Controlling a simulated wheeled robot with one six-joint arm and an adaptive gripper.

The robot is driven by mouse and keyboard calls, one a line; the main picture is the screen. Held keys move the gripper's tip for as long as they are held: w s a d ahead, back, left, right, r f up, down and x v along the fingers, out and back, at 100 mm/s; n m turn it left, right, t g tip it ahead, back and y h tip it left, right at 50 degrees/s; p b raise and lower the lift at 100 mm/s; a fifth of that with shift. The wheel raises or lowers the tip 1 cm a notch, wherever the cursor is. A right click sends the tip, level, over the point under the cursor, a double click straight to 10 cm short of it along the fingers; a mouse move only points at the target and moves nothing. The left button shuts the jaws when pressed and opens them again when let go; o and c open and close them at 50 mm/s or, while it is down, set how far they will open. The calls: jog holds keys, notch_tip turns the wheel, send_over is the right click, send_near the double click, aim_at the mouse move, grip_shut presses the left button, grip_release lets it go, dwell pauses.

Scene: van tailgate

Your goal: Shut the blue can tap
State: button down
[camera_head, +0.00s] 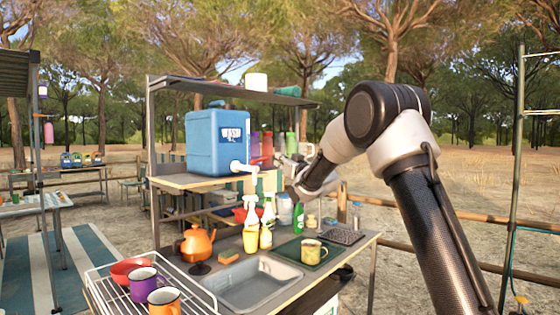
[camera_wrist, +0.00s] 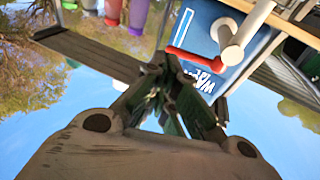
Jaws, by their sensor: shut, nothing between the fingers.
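The blue can (camera_head: 215,143), lettered "WASH", stands on a raised shelf. Its white tap (camera_head: 243,168) juts from its lower right side. In the wrist view, which is turned over, the blue can (camera_wrist: 200,25) and white tap (camera_wrist: 232,45) show at upper right, with a red lever (camera_wrist: 195,60) reaching left from the tap. My gripper (camera_head: 281,161) is to the right of the tap in the head view. In the wrist view my gripper's dark fingers (camera_wrist: 162,68) are shut and empty, close to the lever's free end. I cannot tell whether they touch it.
Below is a counter with a grey sink (camera_head: 252,284), an orange kettle (camera_head: 197,243), spray bottles (camera_head: 251,228) and a dish rack (camera_head: 125,290) holding mugs. An upper shelf (camera_head: 225,90) runs above the can. Coloured bottles (camera_head: 267,144) stand right of the can.

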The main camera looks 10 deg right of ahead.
jog(key=s+d+f, duration=0.2)
jog(key=s+d, duration=0.3)
jog(key=s, duration=0.2)
jog(key=s+d+f+m+g+h, duration=0.1)
jog(key=d+f+g+h, duration=0.15)
jog(key=f, duration=0.45)
jog(key=s+d+f+m+g+h, duration=0.1)
jog(key=d+f+g+h, duration=0.15)
jog(key=f, duration=0.45)
jog(key=s+d+f+g+h, duration=0.1)
jog(key=s+d+f+g, duration=0.15)
jog(key=s, duration=0.25)
jog(key=s+d+f+g+h, duration=0.1)
jog(key=s+d+f+g, duration=0.15)
jog(key=s, duration=0.35)
jog(key=s+r+m+g, duration=0.1)
jog(key=s+r+g, duration=0.1)
jog(key=s, duration=1.7)
jog(key=s+r+m+g, duration=0.1)
jog(key=s+g, duration=0.1)
jog(key=s, duration=1.7)
jog(key=shift+s+a+r+g, duration=0.15)
jog(key=shift+r+g, duration=0.15)
jog(key=shift+r, duration=0.05)
